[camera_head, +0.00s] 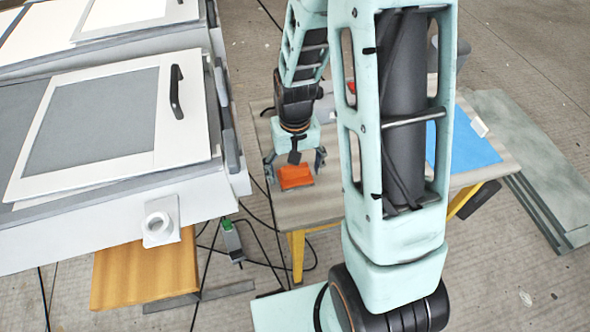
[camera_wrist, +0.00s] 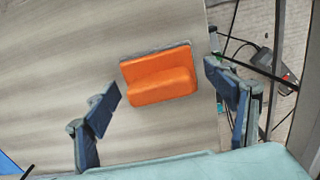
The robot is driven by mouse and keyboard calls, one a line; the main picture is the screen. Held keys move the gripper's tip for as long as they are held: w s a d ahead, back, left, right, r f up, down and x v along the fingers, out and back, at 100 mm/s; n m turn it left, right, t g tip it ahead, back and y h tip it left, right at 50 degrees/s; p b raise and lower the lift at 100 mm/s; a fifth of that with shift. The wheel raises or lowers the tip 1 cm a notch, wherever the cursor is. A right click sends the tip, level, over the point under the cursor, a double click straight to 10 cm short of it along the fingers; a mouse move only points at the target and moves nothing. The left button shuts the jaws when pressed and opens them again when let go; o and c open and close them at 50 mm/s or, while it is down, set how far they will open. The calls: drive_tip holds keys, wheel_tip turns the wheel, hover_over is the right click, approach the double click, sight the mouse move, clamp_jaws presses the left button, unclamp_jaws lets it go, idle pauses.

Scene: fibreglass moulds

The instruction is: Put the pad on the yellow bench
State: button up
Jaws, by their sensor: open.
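The pad, an orange block with a grey base (camera_head: 295,177), lies on the grey-brown top of the yellow-legged bench (camera_head: 321,205), near its left edge. In the wrist view the orange pad (camera_wrist: 160,86) lies a little beyond my fingertips and between their lines. My gripper (camera_head: 294,166) is above the pad, pointing down. The bench top (camera_wrist: 60,60) fills much of the wrist view. My arm hides the middle of the bench in the head view.
A blue sheet (camera_head: 468,146) and a small white block (camera_head: 480,128) lie on the bench's right side. A large white-framed mould (camera_head: 110,115) stands at left. A wooden block (camera_head: 145,270) is below it. Cables (camera_head: 270,240) run across the floor beside the bench.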

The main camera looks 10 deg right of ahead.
wheel_tip(320, 180, up, 12)
drive_tip(key=p, duration=0.2)
drive_tip(key=shift+r, duration=0.2)
drive_tip(key=shift+p, duration=0.3)
